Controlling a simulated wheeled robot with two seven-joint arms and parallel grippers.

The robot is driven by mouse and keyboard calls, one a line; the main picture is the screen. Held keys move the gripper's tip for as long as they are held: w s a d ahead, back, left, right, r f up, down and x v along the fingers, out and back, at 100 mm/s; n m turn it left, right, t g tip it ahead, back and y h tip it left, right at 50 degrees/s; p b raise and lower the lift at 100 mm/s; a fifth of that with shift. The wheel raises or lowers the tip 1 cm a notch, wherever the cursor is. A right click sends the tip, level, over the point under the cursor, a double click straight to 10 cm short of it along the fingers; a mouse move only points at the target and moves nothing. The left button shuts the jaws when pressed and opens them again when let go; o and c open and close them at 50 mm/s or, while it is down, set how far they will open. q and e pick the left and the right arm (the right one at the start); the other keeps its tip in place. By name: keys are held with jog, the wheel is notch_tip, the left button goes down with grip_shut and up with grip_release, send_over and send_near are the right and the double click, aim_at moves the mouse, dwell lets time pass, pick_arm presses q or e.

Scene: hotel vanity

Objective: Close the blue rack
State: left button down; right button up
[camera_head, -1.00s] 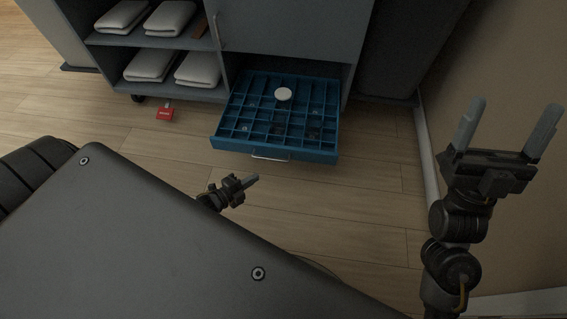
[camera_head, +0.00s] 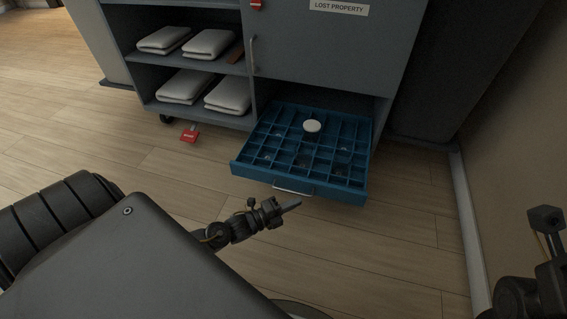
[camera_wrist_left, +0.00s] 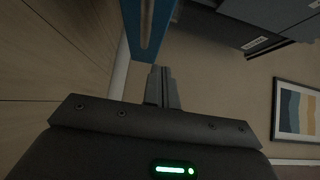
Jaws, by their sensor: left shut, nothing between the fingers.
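The blue rack (camera_head: 335,192) is a shallow drawer with many small compartments, pulled out from the bottom right of the grey cabinet. A round white item (camera_head: 312,126) sits in it, with small dark items in some compartments. A metal handle (camera_head: 293,188) is on its front. My left gripper (camera_head: 292,205) is shut and empty, in front of the rack and near the handle, apparently apart from it. In the left wrist view the shut fingers (camera_wrist_left: 161,86) point toward the blue rack front (camera_wrist_left: 165,20). Part of my right arm shows at the right edge; its fingers are not seen.
The grey cabinet (camera_head: 340,50) has open shelves with folded white towels (camera_head: 208,43) on the left. A wall (camera_head: 510,110) runs along the right. The wooden floor (camera_head: 400,240) before the rack is clear.

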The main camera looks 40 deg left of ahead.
aim_at(316, 185)
pick_arm(q)
jog(key=shift+w+d+b, duration=0.15)
jog(key=shift+w+b, duration=1.4)
jog(key=shift+w, duration=2)
